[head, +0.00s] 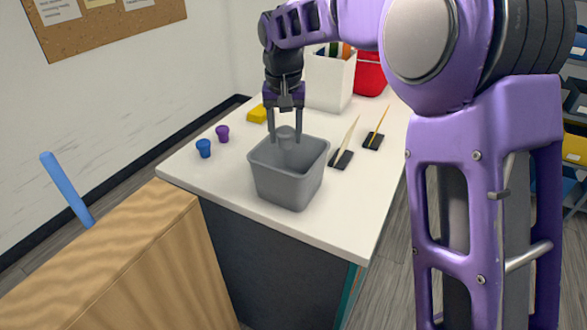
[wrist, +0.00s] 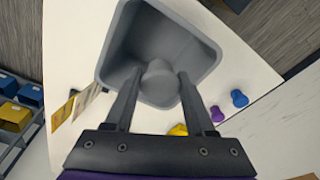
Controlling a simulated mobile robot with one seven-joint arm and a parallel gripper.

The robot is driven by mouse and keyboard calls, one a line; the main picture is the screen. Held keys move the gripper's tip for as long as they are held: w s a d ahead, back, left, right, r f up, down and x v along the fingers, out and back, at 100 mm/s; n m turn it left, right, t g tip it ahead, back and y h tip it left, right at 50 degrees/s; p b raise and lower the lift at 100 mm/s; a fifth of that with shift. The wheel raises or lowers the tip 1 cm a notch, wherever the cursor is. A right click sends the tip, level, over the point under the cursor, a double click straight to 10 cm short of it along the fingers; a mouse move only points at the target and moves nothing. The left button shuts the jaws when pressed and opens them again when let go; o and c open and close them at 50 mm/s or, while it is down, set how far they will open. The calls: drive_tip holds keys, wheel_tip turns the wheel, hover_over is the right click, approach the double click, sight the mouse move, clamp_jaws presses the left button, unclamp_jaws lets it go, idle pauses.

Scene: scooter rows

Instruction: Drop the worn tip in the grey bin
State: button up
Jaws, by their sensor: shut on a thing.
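The grey bin (head: 285,190) is a square, open-topped tub near the front edge of the white table. My gripper (head: 285,132) points down over the bin's back part, its two fingers shut on a small grey tip (head: 287,145). The wrist view shows the grey tip (wrist: 158,82) between the fingertips, against the inside of the bin (wrist: 188,35). I cannot tell exactly how deep the tip sits relative to the rim. Nothing else shows inside the bin.
A blue tip (head: 204,148) and a purple tip (head: 222,133) stand left of the bin, with a yellow block (head: 257,114) behind. Two black holders (head: 341,159) with thin sticks stand right. A white container (head: 329,82) and a red one (head: 369,76) are at the back.

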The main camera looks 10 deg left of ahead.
sight(286, 148)
drive_tip(key=shift+f+b, duration=0.95)
drive_tip(key=shift+f, duration=1.1)
drive_tip(key=o, duration=1.4)
drive_tip(key=s+r, duration=0.1)
drive_tip(key=r, duration=0.4)
drive_tip(key=r+p, duration=0.1)
drive_tip(key=r, duration=0.5)
drive_tip(key=s+r+p, duration=0.1)
drive_tip(key=r, duration=0.5)
drive_tip(key=shift+s+d+r, duration=0.15)
drive_tip(key=shift+s, duration=0.15)
